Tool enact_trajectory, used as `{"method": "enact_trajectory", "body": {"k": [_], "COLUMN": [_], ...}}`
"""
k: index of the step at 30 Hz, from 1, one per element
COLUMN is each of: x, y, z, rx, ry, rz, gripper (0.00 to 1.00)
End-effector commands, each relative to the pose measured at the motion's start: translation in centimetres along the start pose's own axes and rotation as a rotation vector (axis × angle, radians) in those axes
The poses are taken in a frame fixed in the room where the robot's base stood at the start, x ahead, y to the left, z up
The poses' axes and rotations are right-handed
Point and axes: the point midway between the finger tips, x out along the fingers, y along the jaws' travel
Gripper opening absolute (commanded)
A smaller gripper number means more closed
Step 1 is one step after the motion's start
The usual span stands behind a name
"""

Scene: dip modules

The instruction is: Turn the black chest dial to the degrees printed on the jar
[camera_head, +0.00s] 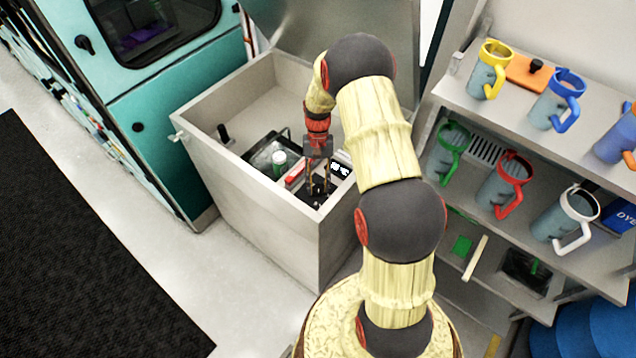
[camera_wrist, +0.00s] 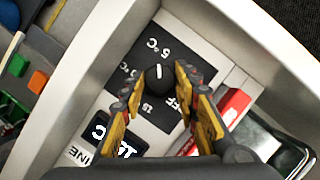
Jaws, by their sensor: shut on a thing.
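The black chest dial (camera_wrist: 158,79) sits on a black plate with white markings, and its short white pointer line points up in the wrist view, toward a label that reads about "5 °C". Other labels around it include "OFF" and one like "15". My gripper (camera_wrist: 158,82) is shut on the dial, one finger on each side. In the head view my gripper (camera_head: 319,186) reaches down into the chest (camera_head: 262,219) and hides most of the dial.
A dark display (camera_wrist: 115,132) with white "°C" characters is beside the dial plate. A red and white object (camera_wrist: 232,105) lies close to one finger. The chest lid (camera_head: 350,40) stands open behind. Shelves with several colored mugs (camera_head: 505,180) are at the right.

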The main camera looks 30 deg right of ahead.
Motion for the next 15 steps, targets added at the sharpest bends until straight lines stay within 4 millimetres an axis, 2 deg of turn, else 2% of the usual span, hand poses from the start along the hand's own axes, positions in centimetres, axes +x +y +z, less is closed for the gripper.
{"method": "enact_trajectory", "body": {"k": [15], "x": [0.09], "y": [0.03], "z": [0.05], "rx": [0.036], "ry": [-0.001], "rz": [-0.015], "gripper": [0.06]}}
